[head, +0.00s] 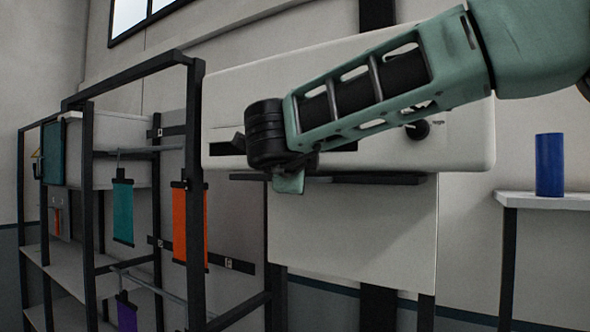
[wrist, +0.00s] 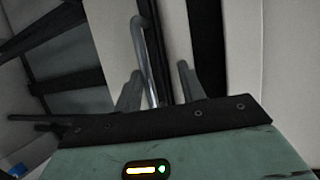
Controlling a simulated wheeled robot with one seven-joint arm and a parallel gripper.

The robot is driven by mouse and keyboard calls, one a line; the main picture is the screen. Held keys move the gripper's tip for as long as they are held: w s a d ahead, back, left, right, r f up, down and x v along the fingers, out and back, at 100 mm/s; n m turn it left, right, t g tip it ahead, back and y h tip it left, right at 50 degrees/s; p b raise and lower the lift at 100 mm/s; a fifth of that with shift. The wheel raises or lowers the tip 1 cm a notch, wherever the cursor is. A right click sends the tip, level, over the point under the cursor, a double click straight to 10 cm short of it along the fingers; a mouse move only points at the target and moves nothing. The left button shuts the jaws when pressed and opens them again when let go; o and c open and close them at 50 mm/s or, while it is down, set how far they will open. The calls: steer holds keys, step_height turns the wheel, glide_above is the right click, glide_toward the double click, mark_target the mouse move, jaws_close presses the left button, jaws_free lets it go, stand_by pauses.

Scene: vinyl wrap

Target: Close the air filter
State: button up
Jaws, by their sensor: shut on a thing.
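My gripper (wrist: 158,80) shows in the wrist view as two grey fingers. It is shut on a thin metal rod (wrist: 141,48) with a bent top, which runs down between the fingers. In the head view my fingers are hidden behind my own wrist, in front of the left part of a long white wall unit (head: 370,80). This unit has a dark slot. I cannot tell for sure whether it is the air filter. A smaller white box (head: 122,135) at the left also has a teal panel at its end.
A black-framed rack (head: 195,120) at the left holds rails with hanging teal (head: 123,212), orange (head: 190,225) and purple sheets. A blue cylinder (head: 549,165) stands on a white shelf (head: 570,202) at the right. A dark ledge (head: 385,179) lies below the white unit.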

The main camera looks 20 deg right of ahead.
steer(key=shift+s+r+b, duration=0.45)
steer(key=shift+s+b, duration=0.05)
steer(key=shift+c, duration=0.2)
steer(key=b+v, duration=0.6)
steer(key=v, duration=1)
steer(key=shift+s+a+f, duration=0.15)
steer(key=shift+a+f, duration=0.05)
steer(key=shift+a, duration=0.15)
